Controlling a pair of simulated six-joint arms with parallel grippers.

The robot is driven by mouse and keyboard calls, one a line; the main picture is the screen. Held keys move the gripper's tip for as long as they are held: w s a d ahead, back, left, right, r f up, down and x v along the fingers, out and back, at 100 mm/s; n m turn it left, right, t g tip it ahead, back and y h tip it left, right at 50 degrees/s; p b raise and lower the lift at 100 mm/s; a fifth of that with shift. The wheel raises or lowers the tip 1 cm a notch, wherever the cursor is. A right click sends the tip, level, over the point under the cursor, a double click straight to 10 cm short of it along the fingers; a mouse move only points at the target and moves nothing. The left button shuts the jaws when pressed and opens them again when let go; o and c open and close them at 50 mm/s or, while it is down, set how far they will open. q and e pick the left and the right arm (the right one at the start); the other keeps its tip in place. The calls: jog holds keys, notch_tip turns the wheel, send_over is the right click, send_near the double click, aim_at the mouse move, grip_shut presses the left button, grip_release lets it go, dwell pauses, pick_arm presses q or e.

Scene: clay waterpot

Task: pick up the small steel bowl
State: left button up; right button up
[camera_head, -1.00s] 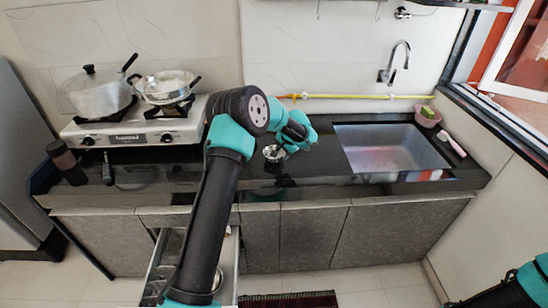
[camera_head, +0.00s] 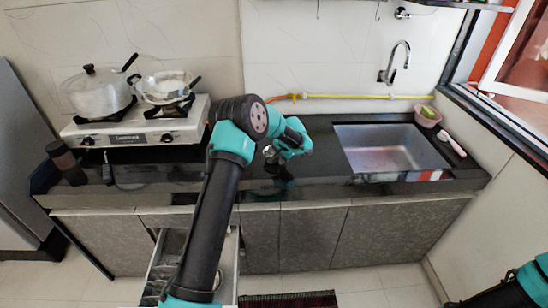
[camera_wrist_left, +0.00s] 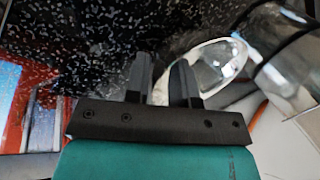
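The small steel bowl (camera_head: 269,150) is on the black counter (camera_head: 325,180) between the stove and the sink, partly hidden by my left arm. In the left wrist view the shiny bowl (camera_wrist_left: 222,60) lies just beyond and to the right of the fingertips. My left gripper (camera_wrist_left: 162,70) is open, with a gap between its two dark fingers. The right-hand finger overlaps the bowl's left rim in the picture; I cannot tell whether it touches. In the head view the fingers (camera_head: 273,162) are small and dark beside the bowl. My right gripper is out of view.
A stove (camera_head: 135,128) with a lidded pot (camera_head: 97,95) and a pan (camera_head: 163,90) stands at left. An open drawer (camera_head: 228,265) sticks out below the counter.

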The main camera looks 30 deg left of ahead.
pick_arm(q)
grip_shut()
jog(key=shift+r, duration=0.45)
notch_tip(320, 180, up, 3)
jog(key=shift+f, duration=0.15)
jog(key=s+d+r, duration=0.1)
jog(key=s+d, duration=0.7)
jog(key=s, duration=0.6)
jog(key=shift+r, duration=0.2)
